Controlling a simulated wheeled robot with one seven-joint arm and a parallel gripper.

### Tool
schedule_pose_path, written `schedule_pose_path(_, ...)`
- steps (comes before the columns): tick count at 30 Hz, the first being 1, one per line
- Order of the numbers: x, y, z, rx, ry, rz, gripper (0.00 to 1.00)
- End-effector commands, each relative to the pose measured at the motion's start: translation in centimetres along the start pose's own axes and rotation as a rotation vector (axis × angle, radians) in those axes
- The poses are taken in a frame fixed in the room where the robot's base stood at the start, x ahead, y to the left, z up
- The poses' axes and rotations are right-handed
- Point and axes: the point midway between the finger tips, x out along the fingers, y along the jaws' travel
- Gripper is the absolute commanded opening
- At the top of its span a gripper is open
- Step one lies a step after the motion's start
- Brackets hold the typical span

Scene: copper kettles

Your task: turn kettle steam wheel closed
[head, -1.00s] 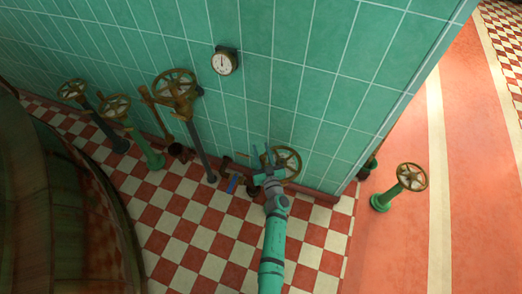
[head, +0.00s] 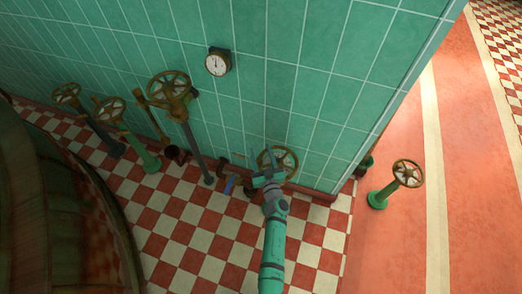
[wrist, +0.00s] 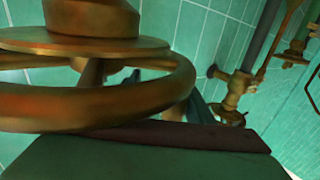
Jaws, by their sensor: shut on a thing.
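A brass spoked wheel (head: 277,160) stands low against the green tiled wall, near the wall's right corner. My gripper (head: 266,170) is at the front left part of this wheel and is shut on it. In the wrist view the brass wheel (wrist: 100,105) fills the upper left, with its thick rim and round hub close to the camera. The gripper's fingertips are mostly hidden behind the rim there, so the exact place of the grip cannot be made out.
Several other wheels on posts stand to the left, one tall wheel (head: 170,90) nearest. A gauge (head: 217,62) hangs on the wall. A green post wheel (head: 407,173) stands on the orange floor at right. A large dark rounded vessel (head: 60,220) fills the left. The checkered floor in front is clear.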

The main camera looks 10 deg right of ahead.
Motion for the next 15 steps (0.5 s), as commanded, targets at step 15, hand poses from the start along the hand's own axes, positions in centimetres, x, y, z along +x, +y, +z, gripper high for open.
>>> schedule_pose_path(15,-2.8,-1.6,0.1,0.0,-0.002,-0.001,0.39)
